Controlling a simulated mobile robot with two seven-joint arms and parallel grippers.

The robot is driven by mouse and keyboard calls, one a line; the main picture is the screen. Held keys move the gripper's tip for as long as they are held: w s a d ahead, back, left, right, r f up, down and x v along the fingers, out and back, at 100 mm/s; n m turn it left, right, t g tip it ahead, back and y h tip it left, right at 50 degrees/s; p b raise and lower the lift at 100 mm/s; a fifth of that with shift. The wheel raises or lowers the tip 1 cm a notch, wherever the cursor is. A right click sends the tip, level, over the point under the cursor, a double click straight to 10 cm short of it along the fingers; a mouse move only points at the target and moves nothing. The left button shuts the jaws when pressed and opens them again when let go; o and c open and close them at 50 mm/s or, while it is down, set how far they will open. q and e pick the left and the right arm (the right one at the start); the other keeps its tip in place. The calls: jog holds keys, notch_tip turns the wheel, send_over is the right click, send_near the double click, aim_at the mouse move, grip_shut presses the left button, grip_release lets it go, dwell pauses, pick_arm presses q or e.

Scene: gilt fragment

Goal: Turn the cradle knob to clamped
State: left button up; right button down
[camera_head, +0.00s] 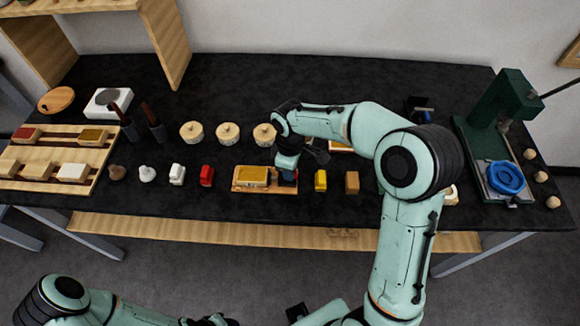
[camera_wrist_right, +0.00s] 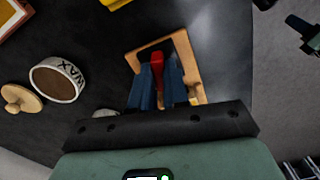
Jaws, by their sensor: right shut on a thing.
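The cradle is a light wooden base (camera_head: 240,188) near the front middle of the black table, with a yellow block (camera_head: 254,176) on its left part. My right gripper (camera_head: 287,172) reaches down at its right end and hides that part. In the right wrist view, the blue fingers of my right gripper (camera_wrist_right: 160,84) are shut on the red knob (camera_wrist_right: 157,58). The wooden cradle frame (camera_wrist_right: 185,47) shows around and beyond the fingers. The knob's exact turn is hard to tell.
Lidded round jars (camera_head: 228,133) stand behind the cradle; one jar marked WAX (camera_wrist_right: 57,80) is close to the gripper. A red bottle (camera_head: 207,176) and a yellow block (camera_head: 320,181) flank the cradle. A green press (camera_head: 498,110) stands at right.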

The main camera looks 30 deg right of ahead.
pick_arm(q)
jog(key=shift+w+r, duration=0.25)
jog(key=shift+r, duration=0.15)
pick_arm(e)
jog(key=shift+n, duration=1.2)
pick_arm(q)
jog(key=shift+p, duration=0.3)
pick_arm(e)
jog(key=c, duration=1.1)
grip_release()
jog(key=shift+r, duration=0.15)
pick_arm(q)
jog(key=shift+w+r+p, duration=0.7)
jog(key=shift+w+r, duration=0.15)
jog(key=shift+r, duration=0.15)
pick_arm(e)
notch_tip(320, 180, up, 13)
jog(key=shift+r, duration=0.1)
pick_arm(q)
jog(key=shift+s, duration=0.15)
